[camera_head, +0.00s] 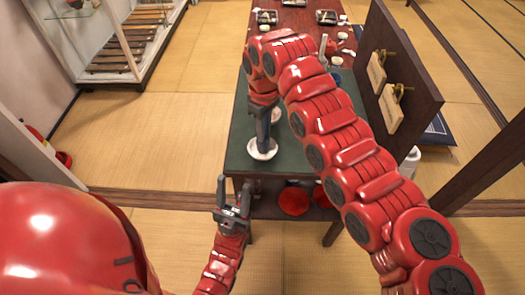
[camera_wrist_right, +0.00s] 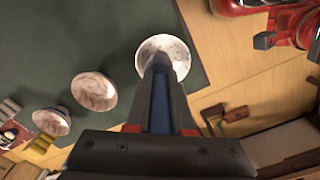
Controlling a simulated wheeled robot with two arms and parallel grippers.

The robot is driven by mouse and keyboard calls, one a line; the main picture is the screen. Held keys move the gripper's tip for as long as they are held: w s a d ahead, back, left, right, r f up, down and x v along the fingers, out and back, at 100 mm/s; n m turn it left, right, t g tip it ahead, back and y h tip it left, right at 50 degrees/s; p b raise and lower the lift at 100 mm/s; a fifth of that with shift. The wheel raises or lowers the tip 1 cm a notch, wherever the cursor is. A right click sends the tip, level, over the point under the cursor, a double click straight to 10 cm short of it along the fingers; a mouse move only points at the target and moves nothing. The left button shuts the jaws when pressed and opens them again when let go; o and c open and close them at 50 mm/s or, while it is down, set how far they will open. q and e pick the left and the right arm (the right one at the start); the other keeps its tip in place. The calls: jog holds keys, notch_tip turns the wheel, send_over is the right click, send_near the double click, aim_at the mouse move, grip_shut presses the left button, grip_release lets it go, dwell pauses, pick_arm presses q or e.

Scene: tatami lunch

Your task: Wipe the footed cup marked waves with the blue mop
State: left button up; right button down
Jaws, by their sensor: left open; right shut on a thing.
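My right gripper (camera_head: 263,125) points down over the dark green table top, at a pale cup (camera_head: 262,153). In the right wrist view, the gripper (camera_wrist_right: 161,85) is shut on a narrow blue thing (camera_wrist_right: 160,113), taken as the blue mop, mostly hidden between the fingers. Its end overlaps the inside of the speckled pale cup (camera_wrist_right: 150,45); contact cannot be told. Two more pale cups with brownish marks, a nearer one (camera_wrist_right: 93,91) and a farther one (camera_wrist_right: 51,121), stand to the left. I cannot tell which is marked waves. My left gripper (camera_head: 232,205) is open and empty before the table's front edge.
An upright brown board with wooden tags (camera_head: 377,74) rises at the table's right side. A long dark red table (camera_head: 295,18) with small dishes stands behind. Red round things (camera_head: 294,201) lie below the green table top (camera_head: 240,130). Tatami floor (camera_head: 160,135) at left is clear.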

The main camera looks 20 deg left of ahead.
jog(key=shift+r+p, duration=2.55)
jog(key=shift+r, duration=2.3)
